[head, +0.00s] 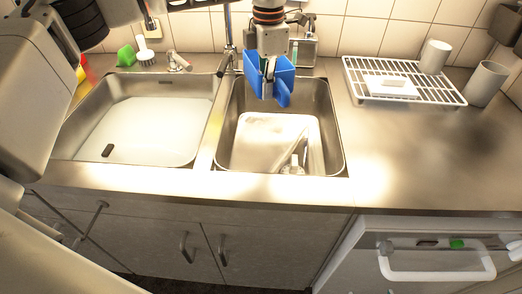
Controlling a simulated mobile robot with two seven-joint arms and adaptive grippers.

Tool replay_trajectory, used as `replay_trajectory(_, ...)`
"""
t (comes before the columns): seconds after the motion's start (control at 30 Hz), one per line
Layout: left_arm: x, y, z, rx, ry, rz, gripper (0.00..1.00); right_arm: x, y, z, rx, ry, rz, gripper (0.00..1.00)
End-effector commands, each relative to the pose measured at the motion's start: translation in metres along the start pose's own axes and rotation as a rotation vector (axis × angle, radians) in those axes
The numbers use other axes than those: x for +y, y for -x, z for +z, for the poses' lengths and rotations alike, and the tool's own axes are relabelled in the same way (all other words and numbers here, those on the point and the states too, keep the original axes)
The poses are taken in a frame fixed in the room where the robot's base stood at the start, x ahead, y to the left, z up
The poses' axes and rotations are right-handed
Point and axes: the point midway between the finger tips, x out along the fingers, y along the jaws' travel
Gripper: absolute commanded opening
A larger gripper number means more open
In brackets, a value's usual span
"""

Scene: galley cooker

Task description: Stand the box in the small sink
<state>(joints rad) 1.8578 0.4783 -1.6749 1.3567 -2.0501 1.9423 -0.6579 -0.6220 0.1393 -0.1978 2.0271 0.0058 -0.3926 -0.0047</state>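The blue box (284,71) is held above the back part of the small sink (334,120), the right-hand basin. The box looks tilted and hangs clear of the basin floor. The gripper hides part of it.
The tap (229,45) stands just left of the box. A caddy (305,50) stands behind it. A large sink (150,130) lies left. Slim grey objects (292,163) show at the small sink's front right. A white dish rack (405,90) and cups occupy the right counter.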

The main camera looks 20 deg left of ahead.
Motion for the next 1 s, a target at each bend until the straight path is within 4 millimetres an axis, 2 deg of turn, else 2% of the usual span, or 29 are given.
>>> replay_trajectory(0.5, -0.004, -0.124, -0.001, 0.006, -0.002, -0.007, 0.0, -0.003, -0.003, 0.026, -0.034, 0.014, -0.002, 0.65)
replay_trajectory(0.63, -0.004, -0.144, -0.001, 0.004, -0.001, -0.005, 0.0, -0.002, -0.005, 0.026, -0.034, 0.018, 0.0, 0.65)
replay_trajectory(0.87, -0.003, -0.157, 0.0, 0.001, -0.001, -0.002, 0.0, 0.001, -0.007, 0.019, -0.02, 0.021, 0.005, 0.65)
replay_trajectory(1.0, -0.004, -0.175, -0.001, 0.004, -0.001, -0.005, 0.0, 0.0, -0.007, 0.023, -0.023, 0.021, 0.004, 0.65)
